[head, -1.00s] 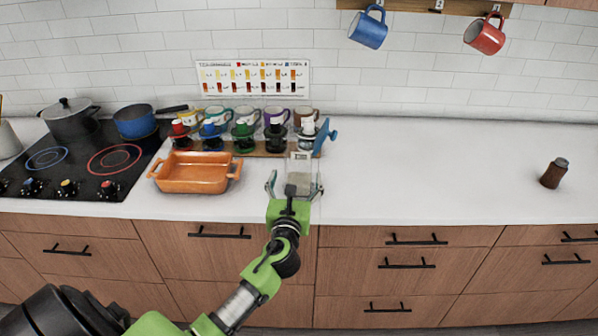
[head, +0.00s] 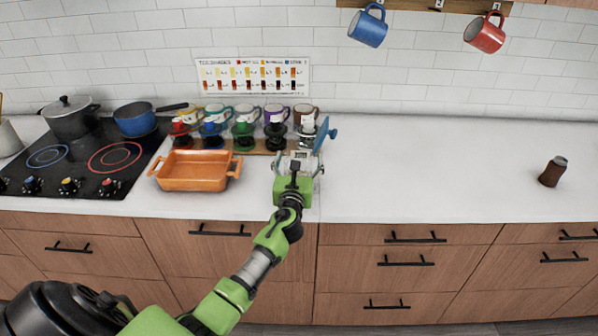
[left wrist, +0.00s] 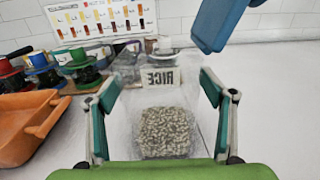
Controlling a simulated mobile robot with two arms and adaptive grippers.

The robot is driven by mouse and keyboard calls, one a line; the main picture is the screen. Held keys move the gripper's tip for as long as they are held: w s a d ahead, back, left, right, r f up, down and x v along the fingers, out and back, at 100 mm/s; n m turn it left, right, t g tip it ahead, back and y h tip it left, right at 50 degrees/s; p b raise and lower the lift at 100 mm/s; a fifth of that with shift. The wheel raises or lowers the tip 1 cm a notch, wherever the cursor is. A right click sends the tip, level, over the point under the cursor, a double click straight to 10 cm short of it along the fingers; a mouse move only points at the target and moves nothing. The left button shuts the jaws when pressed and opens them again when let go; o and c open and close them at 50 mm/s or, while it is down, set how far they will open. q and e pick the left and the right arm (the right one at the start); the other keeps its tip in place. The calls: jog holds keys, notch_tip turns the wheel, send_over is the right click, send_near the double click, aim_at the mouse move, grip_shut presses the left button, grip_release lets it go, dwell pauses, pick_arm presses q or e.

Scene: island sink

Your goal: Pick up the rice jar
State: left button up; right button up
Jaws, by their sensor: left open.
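The rice jar (left wrist: 165,128) is a clear container with pale grains in its lower part and a label reading RICE, shown mirrored. A blue lid (left wrist: 217,22) stands tilted up at its back right. In the head view the jar (head: 303,156) is partly hidden behind my left gripper (head: 298,172). In the left wrist view the open fingers of my left gripper (left wrist: 163,118) stand on either side of the jar, with gaps still visible beside it. My right gripper is not in view.
An orange baking dish (head: 192,172) sits left of the jar. Behind are several mugs and colored jars (head: 243,134) on a wooden board. The stove (head: 75,165) with pots is at far left. A small brown shaker (head: 552,172) stands far right; the counter between is clear.

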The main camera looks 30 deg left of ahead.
pick_arm(q)
jog(key=c, duration=1.5)
jog(key=shift+r, duration=0.1)
jog(key=shift+c, duration=1.3)
